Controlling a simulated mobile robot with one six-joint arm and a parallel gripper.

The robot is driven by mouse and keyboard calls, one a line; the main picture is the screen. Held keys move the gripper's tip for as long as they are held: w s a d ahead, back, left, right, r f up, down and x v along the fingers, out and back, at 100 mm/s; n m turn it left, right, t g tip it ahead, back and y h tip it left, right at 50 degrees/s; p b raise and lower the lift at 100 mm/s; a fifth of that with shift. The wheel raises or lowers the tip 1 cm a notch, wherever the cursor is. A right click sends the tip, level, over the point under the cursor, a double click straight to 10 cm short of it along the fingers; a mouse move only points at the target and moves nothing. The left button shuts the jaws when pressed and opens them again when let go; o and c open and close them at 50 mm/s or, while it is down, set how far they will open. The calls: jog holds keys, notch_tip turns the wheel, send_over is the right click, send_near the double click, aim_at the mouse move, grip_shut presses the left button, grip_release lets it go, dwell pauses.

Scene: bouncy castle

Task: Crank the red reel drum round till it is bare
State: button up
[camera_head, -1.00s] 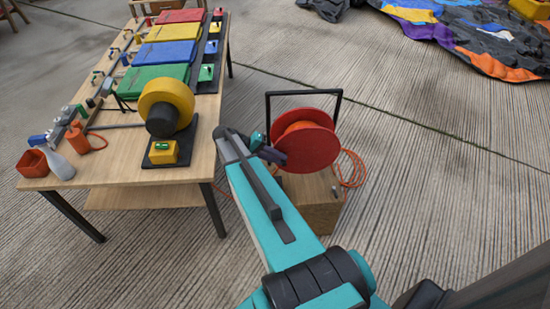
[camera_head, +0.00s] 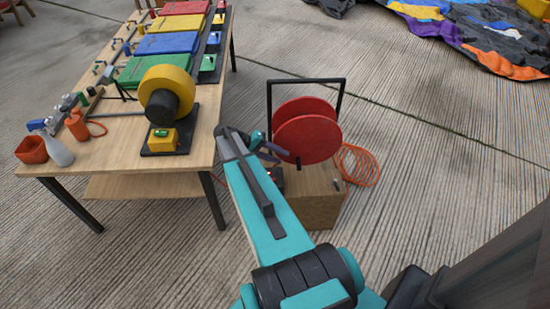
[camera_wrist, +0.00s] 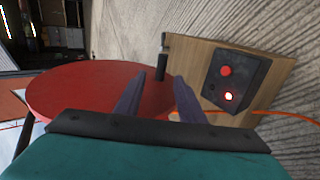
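The red reel drum (camera_head: 308,138) stands in a black frame on a wooden box. Its two red discs show with a gap between them, and I see no orange cord wound there. In the wrist view the near disc (camera_wrist: 85,88) fills the left. The black crank handle (camera_wrist: 161,67) stands out from the disc near its edge; in the head view it is low on the disc (camera_head: 298,160). My gripper (camera_wrist: 157,88) is open, its fingers on either side of the handle's line, with the handle seemingly just beyond the tips. I see no grip on it.
A dark control box (camera_wrist: 236,80) with a red button and a glowing light sits on the wooden box (camera_head: 315,205). Orange cord (camera_head: 358,165) lies coiled on the floor right of it. A workbench (camera_head: 205,140) with a yellow-wheeled blower stands left.

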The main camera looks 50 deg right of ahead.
jog(key=shift+r, duration=0.1)
jog(key=b+v, duration=0.1)
jog(key=v, duration=1.2)
jog(key=shift+w+a+r, duration=0.2)
